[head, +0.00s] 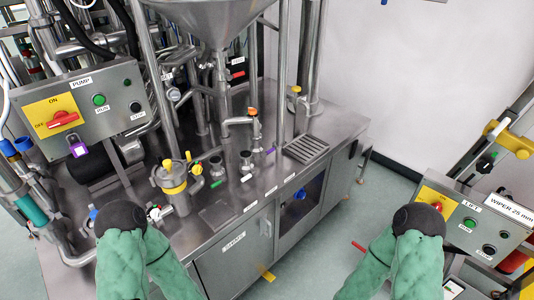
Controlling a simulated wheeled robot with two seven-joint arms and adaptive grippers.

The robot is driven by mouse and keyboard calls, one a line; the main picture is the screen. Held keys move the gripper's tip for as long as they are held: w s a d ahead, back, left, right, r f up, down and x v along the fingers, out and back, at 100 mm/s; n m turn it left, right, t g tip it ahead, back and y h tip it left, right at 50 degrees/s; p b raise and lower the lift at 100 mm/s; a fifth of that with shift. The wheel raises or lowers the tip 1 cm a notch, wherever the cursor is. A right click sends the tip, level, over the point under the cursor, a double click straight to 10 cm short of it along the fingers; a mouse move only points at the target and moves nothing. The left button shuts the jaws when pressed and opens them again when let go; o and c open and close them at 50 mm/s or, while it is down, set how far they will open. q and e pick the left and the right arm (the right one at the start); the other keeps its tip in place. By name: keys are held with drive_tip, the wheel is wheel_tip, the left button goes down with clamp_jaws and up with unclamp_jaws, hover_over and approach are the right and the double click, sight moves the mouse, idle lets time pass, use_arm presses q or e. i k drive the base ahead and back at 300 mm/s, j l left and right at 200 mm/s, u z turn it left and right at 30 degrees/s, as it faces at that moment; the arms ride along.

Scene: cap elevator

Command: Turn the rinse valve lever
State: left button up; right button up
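Several small valve levers stand on and above the steel counter, and I cannot tell which is the rinse valve lever. A red lever (237,75) sits beside the funnel pipe, under a small label too small to read. An orange-topped valve (252,111) is on the pipe below it. A purple lever (271,150), a white lever (247,178) and a green lever (217,183) are lower on the counter. My two green-sleeved arms rise from the bottom edge, ending in dark rounded joints. No gripper fingers show on either arm.
A steel funnel (207,12) hangs above the counter (325,130). A yellow-clamped pot (175,190) stands at its front left. A pump control box (95,105) is at left, a lift control box (468,222) at right.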

sight(264, 155)
drive_tip(key=i+l+u, duration=0.2)
drive_tip(key=l, duration=0.15)
drive_tip(key=i+l+u, duration=0.2)
drive_tip(key=l, duration=0.2)
drive_tip(key=l+u, duration=0.2)
drive_tip(key=l, duration=0.15)
drive_tip(key=i+l+u, duration=0.1)
drive_tip(key=l+u, duration=0.15)
drive_tip(key=l, duration=0.2)
